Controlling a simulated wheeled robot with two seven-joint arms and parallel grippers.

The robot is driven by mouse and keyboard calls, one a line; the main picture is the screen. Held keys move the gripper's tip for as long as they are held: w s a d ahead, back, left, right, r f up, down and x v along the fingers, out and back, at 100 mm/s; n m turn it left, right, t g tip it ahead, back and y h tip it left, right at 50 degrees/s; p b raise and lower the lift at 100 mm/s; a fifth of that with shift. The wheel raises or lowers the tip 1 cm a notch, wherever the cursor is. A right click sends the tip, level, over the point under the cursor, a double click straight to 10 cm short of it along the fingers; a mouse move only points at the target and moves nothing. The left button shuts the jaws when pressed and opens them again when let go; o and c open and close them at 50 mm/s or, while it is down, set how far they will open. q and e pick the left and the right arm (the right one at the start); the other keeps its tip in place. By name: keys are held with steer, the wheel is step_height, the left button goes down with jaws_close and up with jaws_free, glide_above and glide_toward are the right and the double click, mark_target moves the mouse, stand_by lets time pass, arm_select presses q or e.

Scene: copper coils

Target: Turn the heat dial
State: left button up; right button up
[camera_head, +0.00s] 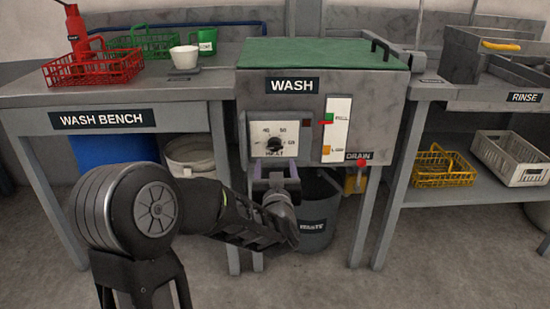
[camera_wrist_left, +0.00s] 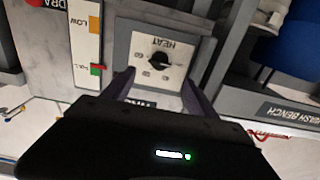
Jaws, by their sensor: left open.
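The heat dial (camera_head: 274,144) is a black knob on a white marked plate on the front of the grey wash unit. In the left wrist view the dial (camera_wrist_left: 161,60) shows upside down, lying between and beyond the two fingers. My left gripper (camera_head: 276,168) is open just below the dial in the head view, and its fingers look apart from the knob. In the left wrist view the gripper (camera_wrist_left: 158,80) has its two dark purplish fingers spread on either side of the plate, with nothing held. My right gripper is not in view.
A red drain knob (camera_head: 361,163) and a level gauge (camera_head: 336,130) are right of the dial. A grey waste bin (camera_head: 316,215) stands under the unit. The wash bench (camera_head: 60,95) is left, with red (camera_head: 92,68) and green baskets (camera_head: 140,40). Open floor lies in front.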

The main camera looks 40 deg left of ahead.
mark_target(275, 148)
arm_select(q)
steer(key=shift+w+a, duration=0.1)
steer(key=b+x, duration=0.2)
steer(key=x, duration=0.4)
steer(key=shift+w+a+f, duration=0.1)
steer(key=shift+w+f, duration=0.05)
steer(key=shift+w, duration=0.05)
steer(key=shift+w+a, duration=0.35)
steer(key=shift+w, duration=0.05)
steer(key=c, duration=1.4)
